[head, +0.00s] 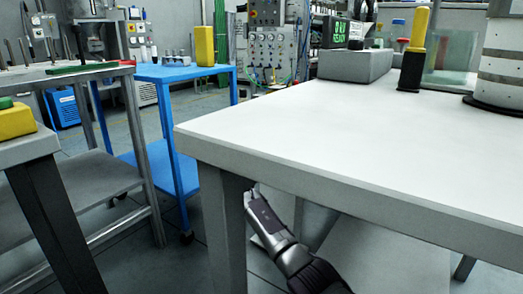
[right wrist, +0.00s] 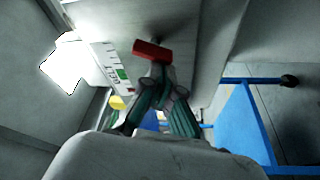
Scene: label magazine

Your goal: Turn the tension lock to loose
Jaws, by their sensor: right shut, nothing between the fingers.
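My right gripper (head: 251,193) is beside the front left corner of the white table in the head view, below the tabletop. It also shows in the right wrist view (right wrist: 159,74), with its greenish fingers brought together. A red block-like piece (right wrist: 150,50), which may be the tension lock's handle, is just beyond the fingertips; I cannot tell whether they touch. Beside it is a pale marked plate (right wrist: 104,60) with a green patch (right wrist: 123,74). A small yellow part (right wrist: 117,102) is partly hidden by a finger. The lock does not show in the head view. My left gripper is not in view.
The white table (head: 300,130) fills the right side. A grey block (head: 355,65) and a yellow-and-black post (head: 413,50) stand on it. A blue cart (head: 170,72) is behind left. A bright white panel (right wrist: 65,65) is left in the wrist view.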

